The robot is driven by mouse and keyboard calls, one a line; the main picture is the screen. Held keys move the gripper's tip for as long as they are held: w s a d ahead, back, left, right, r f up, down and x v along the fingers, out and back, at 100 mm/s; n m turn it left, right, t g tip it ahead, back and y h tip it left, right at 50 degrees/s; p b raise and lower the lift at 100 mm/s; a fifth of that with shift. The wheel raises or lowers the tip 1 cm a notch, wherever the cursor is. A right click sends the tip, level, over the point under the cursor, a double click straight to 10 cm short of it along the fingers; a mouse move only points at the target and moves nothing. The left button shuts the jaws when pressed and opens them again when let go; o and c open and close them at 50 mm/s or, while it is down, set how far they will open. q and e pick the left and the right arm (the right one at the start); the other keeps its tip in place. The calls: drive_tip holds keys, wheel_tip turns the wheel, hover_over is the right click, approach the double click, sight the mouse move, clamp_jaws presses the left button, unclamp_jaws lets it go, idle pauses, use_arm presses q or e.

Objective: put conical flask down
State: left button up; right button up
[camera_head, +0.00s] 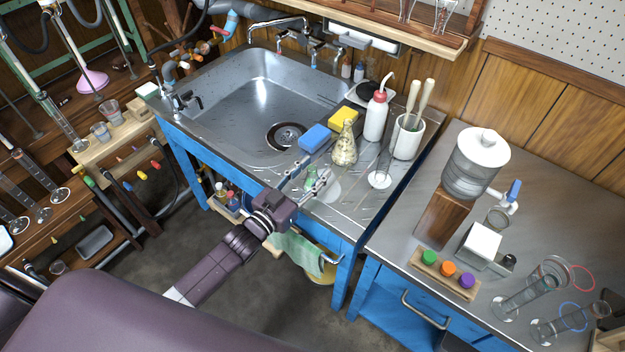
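My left gripper (309,178) is at the front edge of the sink's drainboard, reaching in from the lower left. Its two fingers stand apart. A small green-tinted glass vessel (311,178), apparently a conical flask, shows between the fingers, low over or on the drainboard. Its outline is partly hidden by the fingers, and contact with them is hard to tell. Another conical flask (344,152) with yellowish speckled contents stands upright on the drainboard, beyond the gripper. My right gripper is not in view.
The sink basin (250,105) is left. The right bench holds a water dispenser (475,165) and glassware.

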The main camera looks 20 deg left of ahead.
use_arm(q)
drive_tip(key=shift+c, duration=0.3)
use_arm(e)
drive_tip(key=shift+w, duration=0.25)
use_arm(q)
drive_tip(key=c, duration=1)
clamp_jaws()
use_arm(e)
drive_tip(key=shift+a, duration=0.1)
use_arm(q)
drive_tip(key=shift+w+r, duration=0.1)
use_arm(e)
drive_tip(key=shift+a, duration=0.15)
use_arm(q)
drive_tip(key=shift+r, duration=0.65)
wheel_tip(320, 180, up, 18)
drive_tip(key=p, duration=0.2)
drive_tip(key=s+a+f+n+y, duration=0.1)
drive_tip(key=s+n+y, duration=0.1)
drive_tip(key=s, duration=0.9)
drive_tip(key=s+a+f+n+t+y, duration=0.1)
drive_tip(key=s+y, duration=0.3)
drive_tip(key=s, duration=0.7)
drive_tip(key=shift+f+n, duration=0.25)
drive_tip(key=shift+n, duration=0.25)
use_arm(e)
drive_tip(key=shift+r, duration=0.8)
